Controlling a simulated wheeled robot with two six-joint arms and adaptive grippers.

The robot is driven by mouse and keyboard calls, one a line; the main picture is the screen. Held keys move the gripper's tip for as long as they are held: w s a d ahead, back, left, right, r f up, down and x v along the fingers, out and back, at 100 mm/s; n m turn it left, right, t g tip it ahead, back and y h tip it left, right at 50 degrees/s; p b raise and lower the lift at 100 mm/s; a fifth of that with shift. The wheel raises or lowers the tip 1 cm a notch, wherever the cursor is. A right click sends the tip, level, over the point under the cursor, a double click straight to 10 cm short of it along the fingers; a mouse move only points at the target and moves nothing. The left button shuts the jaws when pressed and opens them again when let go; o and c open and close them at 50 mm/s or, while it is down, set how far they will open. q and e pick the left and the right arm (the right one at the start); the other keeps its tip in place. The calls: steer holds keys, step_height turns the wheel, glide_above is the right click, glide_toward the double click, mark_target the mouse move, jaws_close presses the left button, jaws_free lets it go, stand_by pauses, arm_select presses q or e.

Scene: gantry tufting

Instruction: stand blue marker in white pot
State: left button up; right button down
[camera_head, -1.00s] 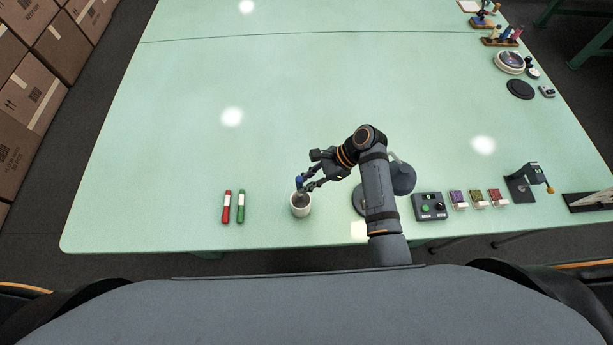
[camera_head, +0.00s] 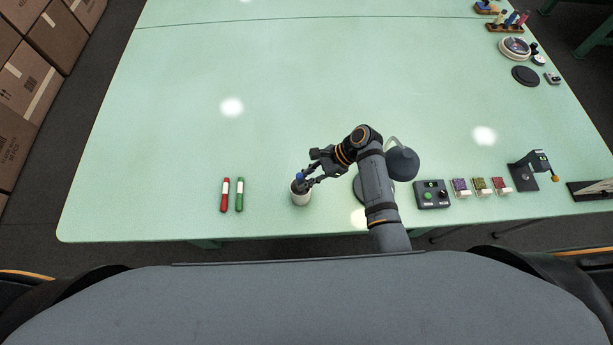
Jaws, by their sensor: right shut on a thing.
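The white pot (camera_head: 300,199) stands on the green table near its front edge. The blue marker (camera_head: 299,177) shows as a small blue end at the pot's mouth, between the fingers of my right gripper (camera_head: 304,183). The gripper is shut on it and reaches in from the right, with its fingertips at the pot's rim. The marker's lower part is hidden by the fingers and the pot, so how deep it sits cannot be told. My left gripper is not in view.
A red marker (camera_head: 225,195) and a green marker (camera_head: 240,195) lie left of the pot. A dark lamp (camera_head: 403,164) stands right of my arm, beside a button box (camera_head: 431,195) and several small coloured blocks. The table's middle is clear.

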steer(key=c, duration=1.2)
jaws_free()
steer(key=shift+o, duration=0.2)
steer(key=v, duration=1.2)
steer(key=shift+f, duration=0.1)
